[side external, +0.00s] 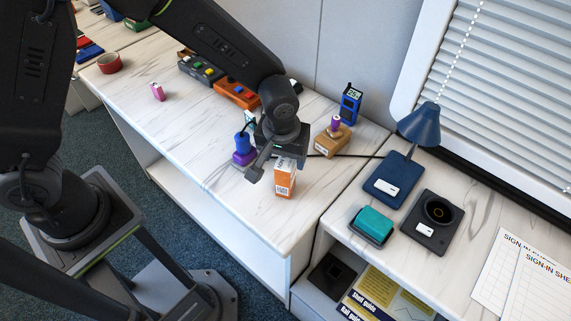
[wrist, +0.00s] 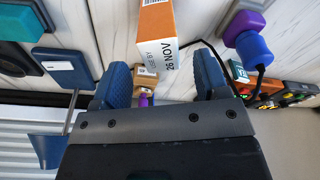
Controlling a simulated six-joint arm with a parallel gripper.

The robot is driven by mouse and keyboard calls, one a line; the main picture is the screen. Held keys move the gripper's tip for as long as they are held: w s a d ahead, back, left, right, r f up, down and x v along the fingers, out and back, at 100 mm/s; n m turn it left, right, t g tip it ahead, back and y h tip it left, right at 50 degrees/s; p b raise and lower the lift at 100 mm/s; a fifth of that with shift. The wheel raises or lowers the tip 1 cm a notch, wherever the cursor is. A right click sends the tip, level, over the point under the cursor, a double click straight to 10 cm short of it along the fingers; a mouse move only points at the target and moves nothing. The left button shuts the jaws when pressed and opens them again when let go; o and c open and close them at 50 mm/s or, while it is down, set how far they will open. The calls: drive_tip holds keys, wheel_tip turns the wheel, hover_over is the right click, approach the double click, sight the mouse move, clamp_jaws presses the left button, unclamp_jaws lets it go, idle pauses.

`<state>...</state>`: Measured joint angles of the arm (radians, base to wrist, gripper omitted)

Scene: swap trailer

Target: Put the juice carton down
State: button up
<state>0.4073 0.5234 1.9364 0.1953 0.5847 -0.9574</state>
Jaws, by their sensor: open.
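The juice carton (side external: 285,177) is an orange and white box on the white marbled counter. In the side view it stands upright just below my gripper (side external: 277,160), which hides its upper part. In the wrist view the carton (wrist: 157,38) shows its orange side and a white label with "26 NOV". My gripper (wrist: 160,88) is open there, with one blue-padded finger on each side of the carton's line. I see a gap between the carton and each finger. I cannot tell how far the fingertips are from its top.
A purple and blue object (side external: 243,150) stands left of the carton. A tan block with a purple top (side external: 333,136) stands to its right. A blue lamp (side external: 418,125), a teal box (side external: 371,226) and a dark tray (side external: 434,222) are on the right-hand counter. The counter's left part has free room.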

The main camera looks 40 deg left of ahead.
drive_tip(key=r, duration=0.4)
drive_tip(key=s+r, duration=0.1)
drive_tip(key=r, duration=0.1)
drive_tip(key=shift+d, duration=0.1)
drive_tip(key=s+a+r+m+t, duration=0.4)
drive_tip(key=s+a+r, duration=1)
drive_tip(key=s+r, duration=0.1)
drive_tip(key=shift+s+a+r+h, duration=0.3)
drive_tip(key=shift+s+a+h, duration=0.1)
drive_tip(key=shift+s, duration=0.1)
